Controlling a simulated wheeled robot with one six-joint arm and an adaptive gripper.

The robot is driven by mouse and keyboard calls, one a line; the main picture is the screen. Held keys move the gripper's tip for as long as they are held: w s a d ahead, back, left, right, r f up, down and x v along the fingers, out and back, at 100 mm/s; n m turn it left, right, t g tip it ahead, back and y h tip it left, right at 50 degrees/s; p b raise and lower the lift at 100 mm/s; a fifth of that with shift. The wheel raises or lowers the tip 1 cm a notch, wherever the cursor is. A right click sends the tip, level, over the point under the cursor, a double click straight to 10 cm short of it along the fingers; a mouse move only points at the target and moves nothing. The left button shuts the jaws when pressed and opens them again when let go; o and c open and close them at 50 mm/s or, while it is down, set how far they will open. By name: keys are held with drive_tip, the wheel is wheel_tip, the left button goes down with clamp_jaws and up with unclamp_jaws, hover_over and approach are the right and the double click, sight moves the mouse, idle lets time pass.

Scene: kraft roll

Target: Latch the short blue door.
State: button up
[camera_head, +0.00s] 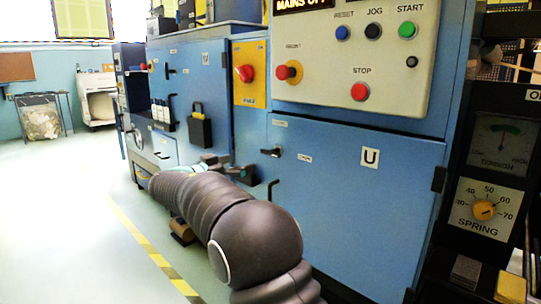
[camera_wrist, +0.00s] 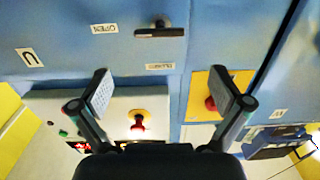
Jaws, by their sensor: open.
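The short blue door (camera_head: 350,210) carries a "U" sign and sits below the pale control panel; it looks about flush with the cabinet, though a small gap cannot be ruled out. Its black latch handle (camera_head: 272,152) lies level at the door's upper left. In the wrist view, which is upside down, the handle (camera_wrist: 158,33) lies in line with a label (camera_wrist: 104,28) that seems to read OPEN. Another label (camera_wrist: 160,66), too blurred to read, is nearer my fingers. My gripper (camera_wrist: 163,90) is open and empty, apart from the handle; it also shows in the head view (camera_head: 230,172), left of the door.
The control panel (camera_head: 345,65) with buttons juts above the door. A yellow plate with a red rotary switch (camera_head: 244,73) and a black padlocked box (camera_head: 199,131) are on the left. A dial cabinet (camera_head: 490,200) stands right. Open floor (camera_head: 70,220) lies left.

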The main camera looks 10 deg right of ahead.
sight(268, 154)
drive_tip(key=p+x, duration=0.1)
drive_tip(key=x, duration=1.2)
drive_tip(key=c, duration=0.9)
